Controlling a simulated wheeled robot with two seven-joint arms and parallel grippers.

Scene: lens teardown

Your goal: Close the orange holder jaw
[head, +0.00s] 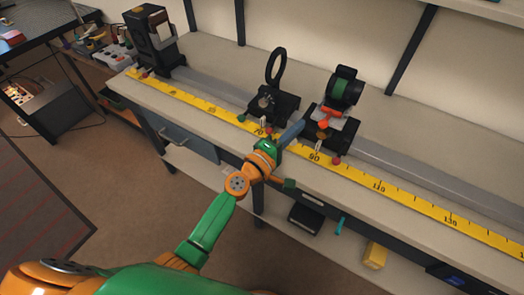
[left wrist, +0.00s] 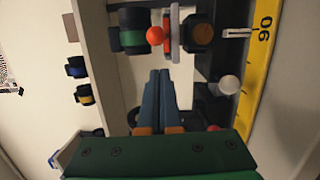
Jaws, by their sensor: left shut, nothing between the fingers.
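The orange holder jaw (head: 328,113) is on a black holder at the middle of the bench, below a green-and-black cylinder (head: 344,88). How far the jaw is open cannot be told. My left gripper (head: 301,124) is just to the left of this holder in the head view. Its blue-grey fingers (left wrist: 158,72) are shut together and empty, pointing toward the orange ball with a small gap. My right gripper is out of view.
A black holder with an upright empty ring (head: 277,66) stands left of my gripper. A tall black unit (head: 152,38) stands at the rail's left end. A yellow scale (head: 372,186) runs along the bench front. The grey rail (head: 430,178) is clear on the right.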

